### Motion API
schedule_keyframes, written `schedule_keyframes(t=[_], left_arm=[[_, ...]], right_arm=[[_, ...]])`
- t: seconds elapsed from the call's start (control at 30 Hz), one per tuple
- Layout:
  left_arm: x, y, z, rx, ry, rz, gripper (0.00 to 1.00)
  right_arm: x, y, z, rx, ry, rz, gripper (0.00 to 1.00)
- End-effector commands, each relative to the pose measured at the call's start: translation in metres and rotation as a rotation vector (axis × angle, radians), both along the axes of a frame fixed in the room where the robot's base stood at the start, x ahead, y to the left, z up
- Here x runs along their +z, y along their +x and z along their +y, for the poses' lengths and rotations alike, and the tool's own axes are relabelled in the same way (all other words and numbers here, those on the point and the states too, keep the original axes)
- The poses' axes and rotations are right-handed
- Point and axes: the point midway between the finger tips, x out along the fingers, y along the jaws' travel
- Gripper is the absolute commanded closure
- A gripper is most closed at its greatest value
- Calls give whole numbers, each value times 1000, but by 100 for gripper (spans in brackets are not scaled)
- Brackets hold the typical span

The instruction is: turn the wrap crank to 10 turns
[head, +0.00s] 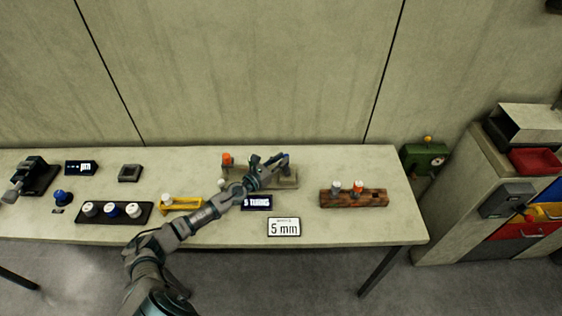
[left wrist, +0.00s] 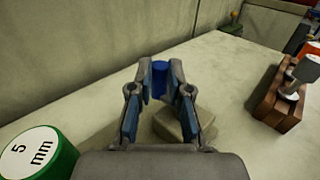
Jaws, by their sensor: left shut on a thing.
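The wrap crank fixture (head: 292,183) is a grey base at the back middle of the table, partly hidden by my left arm. My left gripper (head: 283,157) is over its right end. In the left wrist view my left gripper (left wrist: 160,85) is shut on a blue crank handle (left wrist: 160,76), which stands up between the fingertips above a pale block (left wrist: 178,124). A dark display (head: 257,202) in front of the fixture reads what looks like "5 TURNS". My right gripper is not in view.
A "5 mm" sign (head: 284,227) stands at the table's front. A wooden block (head: 376,200) with pegs is at the right. An orange-topped post (head: 226,158) is left of the gripper. A yellow bracket (head: 185,204) and a dark tray (head: 96,220) of spools are left.

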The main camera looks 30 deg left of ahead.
Motion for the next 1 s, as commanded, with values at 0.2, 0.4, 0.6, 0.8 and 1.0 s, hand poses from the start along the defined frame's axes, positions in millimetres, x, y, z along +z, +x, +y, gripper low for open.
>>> schedule_keyframes(t=[0.2,0.4,0.6,0.8,1.0], left_arm=[[8,4,12,28,7,-16,75],[7,3,9,25,4,-14,53],[6,3,6,21,5,-11,53],[4,2,4,19,5,-9,53],[3,1,4,16,3,-8,53]], right_arm=[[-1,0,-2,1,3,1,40],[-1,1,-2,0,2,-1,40],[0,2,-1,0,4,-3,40],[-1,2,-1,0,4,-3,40],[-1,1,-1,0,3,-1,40]])
